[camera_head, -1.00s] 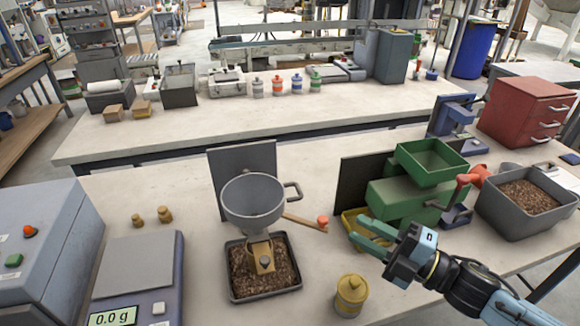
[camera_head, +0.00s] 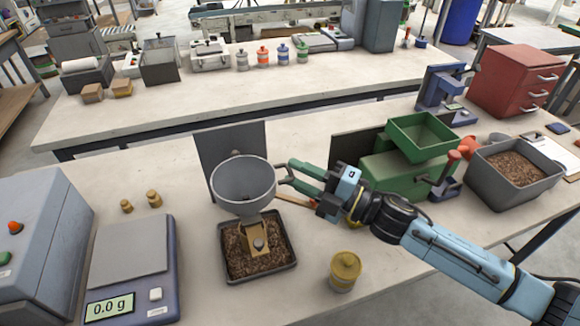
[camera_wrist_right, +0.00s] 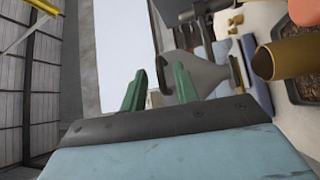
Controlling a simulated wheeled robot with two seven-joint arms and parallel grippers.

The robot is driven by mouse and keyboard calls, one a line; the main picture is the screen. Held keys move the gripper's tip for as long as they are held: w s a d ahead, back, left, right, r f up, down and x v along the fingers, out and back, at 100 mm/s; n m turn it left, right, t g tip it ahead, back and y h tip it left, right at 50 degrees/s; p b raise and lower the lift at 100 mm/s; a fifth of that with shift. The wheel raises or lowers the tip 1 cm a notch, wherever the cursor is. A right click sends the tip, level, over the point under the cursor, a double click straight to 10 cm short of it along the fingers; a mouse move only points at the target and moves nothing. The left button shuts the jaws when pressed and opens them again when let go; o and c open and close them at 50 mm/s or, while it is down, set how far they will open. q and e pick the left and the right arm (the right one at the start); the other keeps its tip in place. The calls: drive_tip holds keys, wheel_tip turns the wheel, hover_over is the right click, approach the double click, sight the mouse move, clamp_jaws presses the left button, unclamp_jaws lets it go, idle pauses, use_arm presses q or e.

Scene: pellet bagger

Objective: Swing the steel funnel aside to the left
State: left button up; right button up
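The grey steel funnel (camera_head: 243,190) stands over a dark tray (camera_head: 285,268) of brown pellets, in front of an upright grey plate (camera_head: 232,140). In the right wrist view the open fingers (camera_wrist_right: 158,80) point at the grey funnel (camera_wrist_right: 200,76). My left gripper is not in view.
To the left are two small brass weights (camera_head: 153,199) and a scale (camera_head: 130,250) reading 0.0 g. A green hopper (camera_head: 422,136) and a grey pellet bin (camera_head: 514,175) stand at the right. The bench between the weights and funnel is bare.

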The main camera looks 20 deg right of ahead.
drive_tip(key=shift+x, duration=1.2)
clamp_jaws()
